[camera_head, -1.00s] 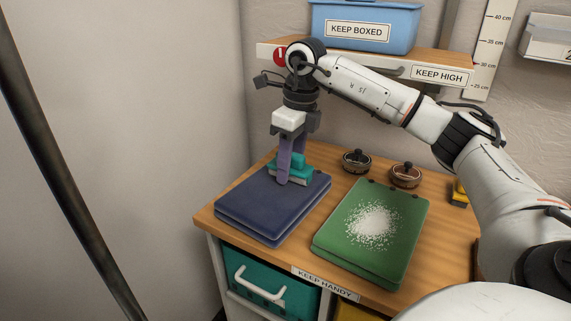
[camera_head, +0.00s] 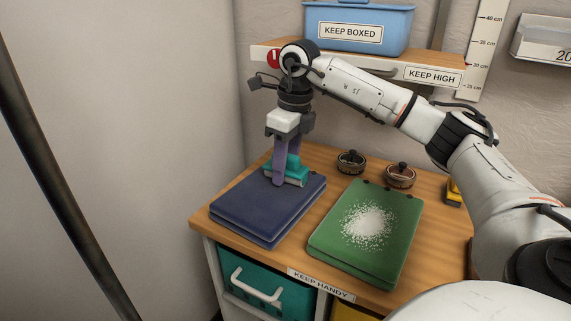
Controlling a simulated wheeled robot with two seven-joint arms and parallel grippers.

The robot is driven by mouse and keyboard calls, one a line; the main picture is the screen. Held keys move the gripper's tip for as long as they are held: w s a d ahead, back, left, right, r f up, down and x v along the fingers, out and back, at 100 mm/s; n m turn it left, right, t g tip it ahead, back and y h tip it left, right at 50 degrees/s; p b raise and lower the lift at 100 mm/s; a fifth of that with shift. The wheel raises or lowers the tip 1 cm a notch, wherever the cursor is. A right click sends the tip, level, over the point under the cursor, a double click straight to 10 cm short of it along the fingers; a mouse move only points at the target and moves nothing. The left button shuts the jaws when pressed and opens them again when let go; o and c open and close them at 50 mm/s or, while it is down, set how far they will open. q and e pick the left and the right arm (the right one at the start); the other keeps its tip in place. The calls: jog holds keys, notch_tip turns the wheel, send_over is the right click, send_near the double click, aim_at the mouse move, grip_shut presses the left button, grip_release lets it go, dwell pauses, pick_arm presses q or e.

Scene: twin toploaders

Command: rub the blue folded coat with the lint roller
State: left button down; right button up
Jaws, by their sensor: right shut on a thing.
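The blue folded coat (camera_head: 262,213) lies flat on the left part of the wooden worktop. My right gripper (camera_head: 281,172) comes down from above over the coat's back edge, its purple fingers pointing down. It is shut on the lint roller (camera_head: 295,173), which has a teal body and a paler strip along its lower edge. The roller is at the coat's far end; whether it touches the cloth I cannot tell. The fingers hide part of the roller. My left gripper is not in view.
A green folded coat (camera_head: 350,261) with a heap of white specks (camera_head: 367,224) lies right of the blue one. Two dark round lidded tins (camera_head: 351,162) (camera_head: 400,175) stand behind it. A shelf (camera_head: 400,68) with a blue box (camera_head: 358,30) hangs above. A teal drawer (camera_head: 262,283) is below.

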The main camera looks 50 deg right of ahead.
jog(key=shift+r+p, duration=2.5)
jog(key=shift+r, duration=0.5)
